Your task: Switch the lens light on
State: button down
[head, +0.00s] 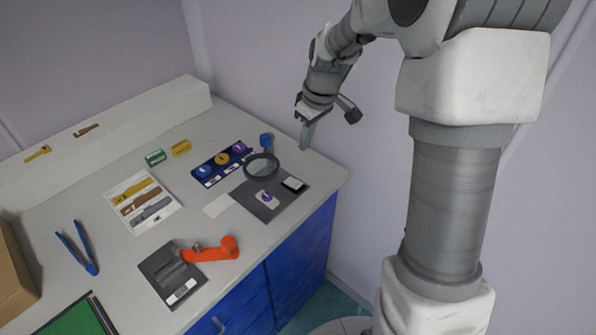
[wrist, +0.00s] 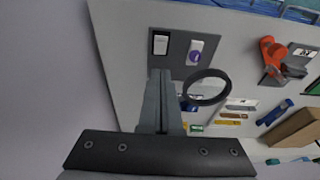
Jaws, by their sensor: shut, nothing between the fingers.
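A round dark-rimmed lens (head: 262,158) stands at the right end of the worktop, over a dark grey mat (head: 258,208); it also shows in the wrist view (wrist: 207,100). A small black-and-white rocker-like piece (head: 293,184) sits on the mat, and shows in the wrist view (wrist: 160,43) too. Beside it is a white piece with a purple mark (head: 266,199). My gripper (head: 307,142) is shut and empty, pointing down near the worktop's back right edge, right of the lens. In the wrist view its fingers (wrist: 160,78) appear just below the mat. Whether the light is lit I cannot tell.
A blue tray with round pieces (head: 210,178), a white card with samples (head: 128,222) and an orange-handled device (head: 215,250) lie leftward. A wall is close behind my gripper.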

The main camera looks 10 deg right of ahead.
send_near(299, 185)
jog(key=x, duration=0.5)
jog(key=shift+w+a+f+b, duration=0.15)
jog(key=shift+w+a+b, duration=0.2)
jog(key=shift+w, duration=0.05)
jog(key=shift+f, duration=0.7)
jog(key=shift+d, duration=0.1)
jog(key=shift+s+f+b, duration=0.2)
jog(key=shift+f+b, duration=0.25)
jog(key=shift+b, duration=0.15)
jog(key=shift+d+r, duration=0.1)
jog(key=shift+p+v, duration=0.5)
jog(key=shift+v, duration=0.3)
jog(key=shift+w+r, duration=0.15)
